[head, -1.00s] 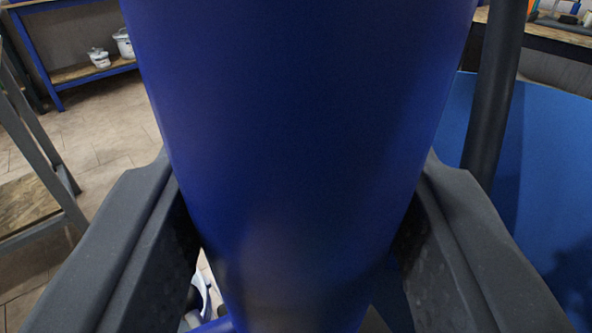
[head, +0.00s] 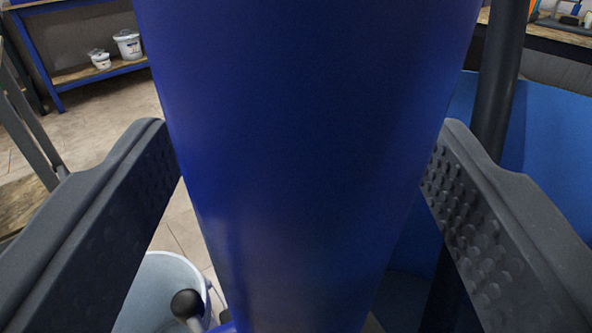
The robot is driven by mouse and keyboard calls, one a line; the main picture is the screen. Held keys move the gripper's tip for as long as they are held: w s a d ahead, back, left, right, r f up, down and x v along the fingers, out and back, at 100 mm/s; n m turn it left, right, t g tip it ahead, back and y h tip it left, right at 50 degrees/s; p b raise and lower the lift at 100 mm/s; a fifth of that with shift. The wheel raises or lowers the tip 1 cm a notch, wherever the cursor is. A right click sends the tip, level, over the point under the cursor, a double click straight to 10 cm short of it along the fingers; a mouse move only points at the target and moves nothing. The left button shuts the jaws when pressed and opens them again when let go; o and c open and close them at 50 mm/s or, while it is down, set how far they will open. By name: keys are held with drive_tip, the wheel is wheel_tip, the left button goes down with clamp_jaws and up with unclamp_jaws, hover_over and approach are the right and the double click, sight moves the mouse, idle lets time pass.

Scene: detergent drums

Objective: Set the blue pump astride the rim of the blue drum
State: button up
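The blue pump (head: 310,150) fills the middle of the view as a tall, dark blue rounded body, close up, with its top out of frame. At the right is a broad lighter blue surface, apparently the blue drum (head: 560,150). Its rim is not clear, and I cannot tell whether the pump sits astride it. A black upright tube (head: 502,80) stands in front of that surface.
A pale bucket (head: 150,285) holding a black ball-ended rod (head: 187,303) is below left. A blue-framed shelf (head: 95,72) with white tubs (head: 128,44) stands at the back left. A bench (head: 545,38) is at the back right. Tiled floor shows at left.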

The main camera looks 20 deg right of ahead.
drive_tip(key=shift+s, duration=0.15)
drive_tip(key=v, duration=1.3)
drive_tip(key=shift+s+a, duration=0.15)
drive_tip(key=shift+s, duration=0.05)
